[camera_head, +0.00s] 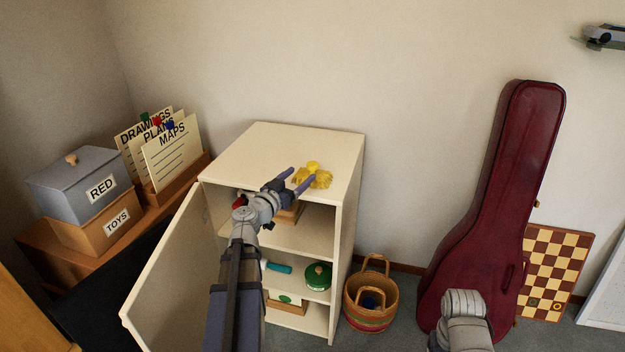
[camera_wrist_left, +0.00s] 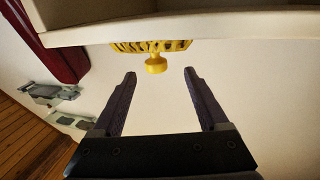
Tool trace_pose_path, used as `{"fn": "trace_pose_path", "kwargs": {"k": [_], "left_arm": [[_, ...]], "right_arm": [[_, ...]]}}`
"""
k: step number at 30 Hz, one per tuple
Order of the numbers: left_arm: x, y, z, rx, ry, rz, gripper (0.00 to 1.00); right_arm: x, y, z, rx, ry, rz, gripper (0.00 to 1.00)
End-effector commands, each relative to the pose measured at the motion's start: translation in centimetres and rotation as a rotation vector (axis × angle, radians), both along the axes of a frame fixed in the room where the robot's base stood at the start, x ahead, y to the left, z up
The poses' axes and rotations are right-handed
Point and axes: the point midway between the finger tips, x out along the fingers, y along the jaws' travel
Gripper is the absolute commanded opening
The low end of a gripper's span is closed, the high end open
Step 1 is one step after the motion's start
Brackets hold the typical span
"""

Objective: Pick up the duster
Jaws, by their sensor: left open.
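The duster (camera_head: 319,180) is yellow and fluffy and lies on top of the cream cabinet (camera_head: 258,146), close to its front edge. In the left wrist view the duster (camera_wrist_left: 155,64) shows a rounded yellow knob below a ridged yellow part. My left gripper (camera_head: 302,176) is open at the cabinet's top front edge, right by the duster. In the left wrist view the duster lies just beyond and between the two fingertips (camera_wrist_left: 159,75), with nothing gripped. My right gripper is out of view; only a grey part of my right arm shows at the bottom.
The cabinet's door (camera_head: 165,270) stands open at the left, and its shelves hold a green lidded pot (camera_head: 317,275) and other items. A woven basket (camera_head: 371,302) stands to the right, then a dark red instrument case (camera_head: 490,210) and a checkered board (camera_head: 556,272). Labelled boxes (camera_head: 78,190) stand left.

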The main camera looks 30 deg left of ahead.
Motion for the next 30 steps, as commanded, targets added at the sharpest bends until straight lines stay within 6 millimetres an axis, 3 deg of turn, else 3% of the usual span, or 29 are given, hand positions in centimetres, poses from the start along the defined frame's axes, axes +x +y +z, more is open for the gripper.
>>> {"fn": "trace_pose_path", "kwargs": {"k": [4, 13, 22, 30], "left_arm": [[1.8, -0.1, 0.0, -0.001, 0.001, -0.003, 0.77], [3.0, -0.3, 0.1, -0.001, 0.001, -0.004, 0.77], [7.1, -0.7, 0.2, -0.001, 0.002, -0.004, 0.77], [7.3, -0.8, 0.2, -0.001, 0.002, -0.002, 0.76]], "right_arm": [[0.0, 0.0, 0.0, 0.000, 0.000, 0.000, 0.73], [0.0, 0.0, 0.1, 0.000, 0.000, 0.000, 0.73], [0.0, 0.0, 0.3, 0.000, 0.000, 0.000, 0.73], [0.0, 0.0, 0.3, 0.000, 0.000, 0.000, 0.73]]}}
